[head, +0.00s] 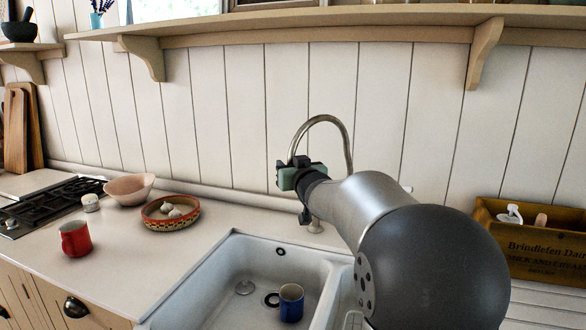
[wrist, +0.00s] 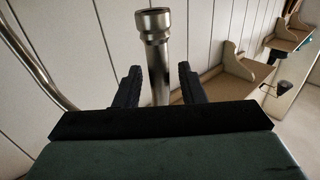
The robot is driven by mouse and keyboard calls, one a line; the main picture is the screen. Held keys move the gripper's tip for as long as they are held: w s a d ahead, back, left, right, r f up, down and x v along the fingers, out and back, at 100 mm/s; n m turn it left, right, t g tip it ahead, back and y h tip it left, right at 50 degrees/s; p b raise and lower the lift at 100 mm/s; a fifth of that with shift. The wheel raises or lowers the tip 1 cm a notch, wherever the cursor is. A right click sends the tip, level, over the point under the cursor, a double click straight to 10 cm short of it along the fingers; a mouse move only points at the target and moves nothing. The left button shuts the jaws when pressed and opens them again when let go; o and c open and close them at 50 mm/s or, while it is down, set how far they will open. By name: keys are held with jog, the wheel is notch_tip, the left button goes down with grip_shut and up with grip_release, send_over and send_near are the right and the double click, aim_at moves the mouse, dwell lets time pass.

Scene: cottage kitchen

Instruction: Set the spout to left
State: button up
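The spout is a curved metal gooseneck tap (head: 323,118) above the sink, against the pale panelled wall. In the head view its arch rises behind my gripper (head: 291,165), which covers part of the downward leg. In the wrist view the spout's end tube (wrist: 157,52) with its wider collar stands between the two black fingers of my gripper (wrist: 158,85). Gaps show on both sides of the tube, so the fingers are open around it or just behind it; the depth is hard to tell. My arm hides much of the tap's base.
The white sink (head: 205,300) holds a blue mug (head: 291,302). Left on the counter are a patterned dish (head: 158,224), a pink bowl (head: 130,190), a red mug (head: 75,239) and a hob (head: 55,203). A wooden crate (head: 535,250) stands right. A shelf (head: 300,24) runs above.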

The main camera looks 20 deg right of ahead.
jog(key=s+b, duration=0.1)
jog(key=s, duration=1.6)
jog(key=shift+s, duration=0.2)
jog(key=s+a+f+m+g+h+p, duration=0.1)
jog(key=s+f+m+g+h+p, duration=0.15)
jog(key=f+g, duration=0.55)
jog(key=s+a+f+n+g+y+p, duration=0.1)
jog(key=s+a+f+g, duration=0.3)
jog(key=s+f, duration=0.4)
jog(key=s+a+f+n+g+y, duration=0.1)
jog(key=s+a+f+g, duration=0.4)
jog(key=s, duration=0.9)
notch_tip(320, 180, down, 3)
jog(key=shift+a+f+n+g+y+p, duration=0.1)
jog(key=shift+a+n+g+y+p, duration=0.25)
jog(key=shift+a+n, duration=0.1)
jog(key=shift+d, duration=0.1)
